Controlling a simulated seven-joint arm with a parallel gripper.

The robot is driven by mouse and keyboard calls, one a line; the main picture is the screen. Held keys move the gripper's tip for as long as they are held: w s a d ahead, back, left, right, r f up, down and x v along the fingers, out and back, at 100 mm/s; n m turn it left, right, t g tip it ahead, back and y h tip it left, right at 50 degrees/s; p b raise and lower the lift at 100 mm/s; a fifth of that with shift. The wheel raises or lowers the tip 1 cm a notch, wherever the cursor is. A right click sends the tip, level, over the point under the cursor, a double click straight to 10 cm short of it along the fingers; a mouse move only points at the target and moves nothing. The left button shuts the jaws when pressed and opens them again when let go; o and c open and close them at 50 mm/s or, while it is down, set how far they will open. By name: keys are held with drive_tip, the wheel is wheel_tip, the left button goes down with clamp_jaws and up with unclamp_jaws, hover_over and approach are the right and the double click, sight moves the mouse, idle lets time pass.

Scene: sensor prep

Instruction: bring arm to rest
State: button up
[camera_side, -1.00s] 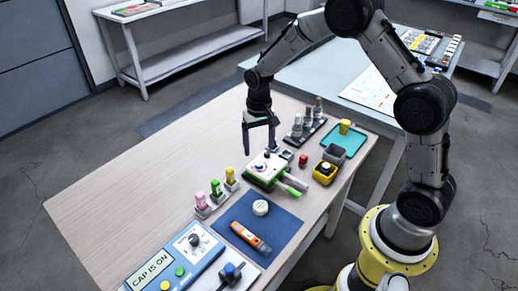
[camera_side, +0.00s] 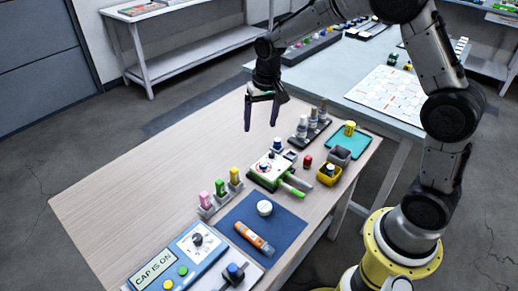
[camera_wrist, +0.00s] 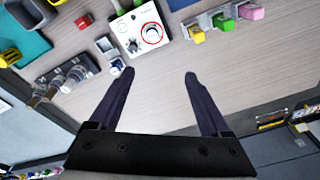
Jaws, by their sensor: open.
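My gripper (camera_side: 261,115) is open and empty, raised above the far part of the wooden table (camera_side: 130,185). In the wrist view its two dark fingers (camera_wrist: 160,78) stand wide apart with only bare tabletop between them. A white and green device (camera_side: 268,170) with a red ring on its top lies on the table below and in front of the gripper, apart from it. The device also shows in the wrist view (camera_wrist: 136,30).
A rack with bottles (camera_side: 310,125) stands right of the gripper. The table's left side is clear.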

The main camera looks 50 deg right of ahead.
drive_tip(key=s+a+r+n+t, duration=0.1)
drive_tip(key=s+r+t, duration=0.1)
drive_tip(key=s+r, duration=0.5)
drive_tip(key=s+a+r+n+t, duration=0.1)
drive_tip(key=s+a+r+t, duration=0.1)
drive_tip(key=s+r, duration=0.55)
drive_tip(key=s+f+n, duration=0.2)
drive_tip(key=s+n, duration=0.1)
drive_tip(key=s, duration=1)
drive_tip(key=shift+s+a+f+n, duration=0.2)
drive_tip(key=shift+s+n, duration=0.05)
drive_tip(key=shift+n, duration=0.15)
